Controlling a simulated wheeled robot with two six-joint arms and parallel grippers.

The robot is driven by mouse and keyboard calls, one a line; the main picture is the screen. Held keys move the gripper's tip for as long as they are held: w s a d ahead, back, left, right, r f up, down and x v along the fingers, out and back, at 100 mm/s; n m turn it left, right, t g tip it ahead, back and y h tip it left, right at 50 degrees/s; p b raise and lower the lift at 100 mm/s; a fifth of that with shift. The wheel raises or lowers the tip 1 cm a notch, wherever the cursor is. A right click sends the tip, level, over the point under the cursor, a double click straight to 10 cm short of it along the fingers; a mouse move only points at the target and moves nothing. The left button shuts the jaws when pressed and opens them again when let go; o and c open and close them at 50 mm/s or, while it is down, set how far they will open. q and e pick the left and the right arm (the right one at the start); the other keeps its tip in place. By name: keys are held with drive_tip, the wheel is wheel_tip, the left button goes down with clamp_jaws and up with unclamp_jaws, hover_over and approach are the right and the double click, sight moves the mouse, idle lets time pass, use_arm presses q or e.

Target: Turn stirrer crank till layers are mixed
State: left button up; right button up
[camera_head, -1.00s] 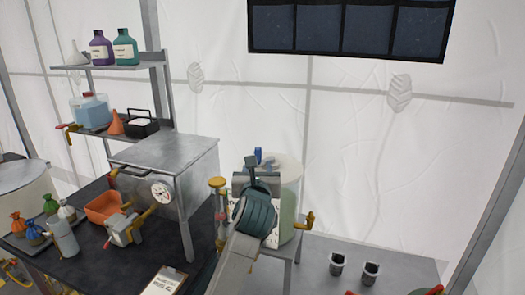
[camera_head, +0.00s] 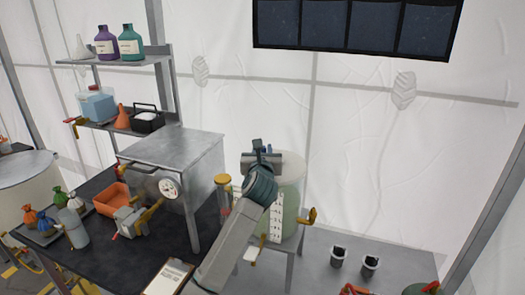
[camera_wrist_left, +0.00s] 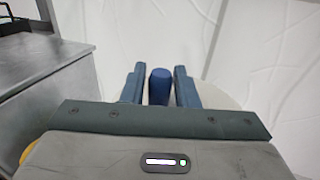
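The stirrer vessel (camera_head: 292,197) is a see-through drum with pale green contents and a light lid, standing on a metal stand. My left arm hides its front, so I cannot tell how its layers lie. A blue upright knob (camera_wrist_left: 160,86), apparently the crank handle, stands between the fingers of my left gripper (camera_wrist_left: 159,82) in the left wrist view. Narrow gaps seem to show on both sides of the knob, so the gripper looks open around it. In the head view my left gripper (camera_head: 262,150) is above the vessel's lid. My right gripper is not in view.
A metal box with a dial (camera_head: 172,160) stands left of the vessel. A yellow-capped tube (camera_head: 224,197) is beside the vessel and a yellow tap (camera_head: 309,215) sticks out at its right. Two dark cups (camera_head: 338,256) stand on the grey surface at right. A clipboard (camera_head: 168,278) lies in front.

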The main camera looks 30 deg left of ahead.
use_arm(q)
clamp_jaws()
drive_tip(key=shift+d+f+n+g+y+b, duration=0.15)
drive_tip(key=shift+d+n+g+y+b, duration=0.2)
drive_tip(key=shift+y+b, duration=0.2)
drive_tip(key=n+g+y+b, duration=0.1)
drive_tip(key=b, duration=0.1)
drive_tip(key=d+n+g+y+b, duration=0.1)
drive_tip(key=n+g+y+b, duration=0.2)
drive_tip(key=shift+d+f+b, duration=0.15)
drive_tip(key=shift+d+b, duration=0.1)
drive_tip(key=shift+b, duration=0.05)
drive_tip(key=shift+d+r+n+g+y+b, duration=0.15)
drive_tip(key=shift+r+n+g+y+b, duration=0.2)
drive_tip(key=shift+g, duration=0.3)
drive_tip(key=shift+o, duration=2)
unclamp_jaws()
